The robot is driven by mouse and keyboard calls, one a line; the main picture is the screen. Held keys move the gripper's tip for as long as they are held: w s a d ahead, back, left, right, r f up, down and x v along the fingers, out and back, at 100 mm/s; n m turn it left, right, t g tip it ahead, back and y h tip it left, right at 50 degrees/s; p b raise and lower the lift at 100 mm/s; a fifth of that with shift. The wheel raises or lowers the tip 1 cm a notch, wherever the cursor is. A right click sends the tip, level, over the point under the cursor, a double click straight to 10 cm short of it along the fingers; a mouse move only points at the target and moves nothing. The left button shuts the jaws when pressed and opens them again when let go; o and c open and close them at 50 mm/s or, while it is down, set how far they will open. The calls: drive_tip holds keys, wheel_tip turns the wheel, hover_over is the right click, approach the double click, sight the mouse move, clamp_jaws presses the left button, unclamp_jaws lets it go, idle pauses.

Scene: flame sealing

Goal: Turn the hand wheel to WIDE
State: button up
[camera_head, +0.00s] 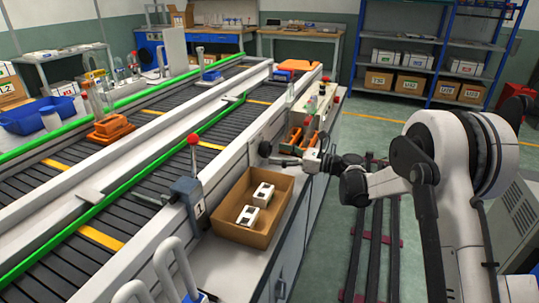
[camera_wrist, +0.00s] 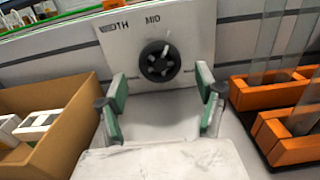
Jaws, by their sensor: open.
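The dark hand wheel (camera_wrist: 160,61) sits on a light panel (camera_wrist: 195,30) marked "WIDTH" and "MID" in the wrist view. A pale mark on its upper part points up and slightly right, close under "MID". The other position labels are hidden or too blurred to read. My gripper (camera_wrist: 161,85) is open and empty, with its green-padded fingers spread to the left and right, in front of the wheel. No contact shows. In the head view my gripper (camera_head: 289,161) reaches left to the conveyor's side, by the small black wheel (camera_head: 265,149).
A cardboard box (camera_head: 240,232) with white-and-black blocks stands close on the left of my gripper. Orange holders (camera_wrist: 292,135) with clear upright pieces stand close on the right. A red-knobbed lever (camera_head: 192,150) rises beyond the box. The green-railed conveyor runs behind.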

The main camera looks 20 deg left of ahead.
sight(270, 151)
drive_tip(key=shift+w+a+b, duration=0.1)
drive_tip(key=shift+a+b, duration=0.2)
drive_tip(key=shift+a, duration=1.7)
drive_tip(key=c, duration=1.2)
